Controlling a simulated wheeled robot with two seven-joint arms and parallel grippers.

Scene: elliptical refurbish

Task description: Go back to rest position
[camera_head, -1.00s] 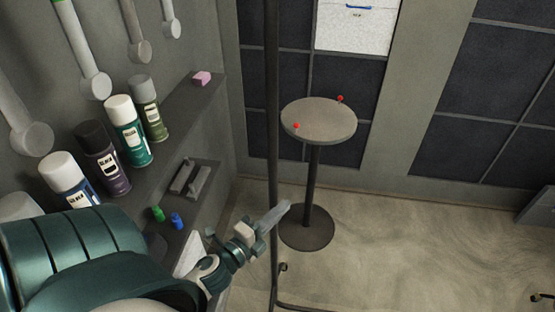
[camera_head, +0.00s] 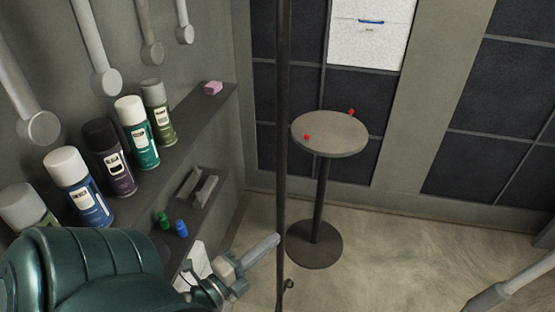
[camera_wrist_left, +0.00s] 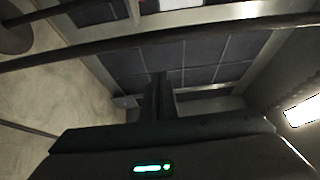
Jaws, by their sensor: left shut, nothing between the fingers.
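My left arm comes in from the lower left in the head view. My right gripper does not show.
A small round table (camera_head: 330,145) with two red knobs stands behind the pole. Spray cans (camera_head: 137,135) and a pink block (camera_head: 213,88) are on the left shelf. A green piece (camera_head: 164,220) and a blue piece (camera_head: 181,228) lie lower.

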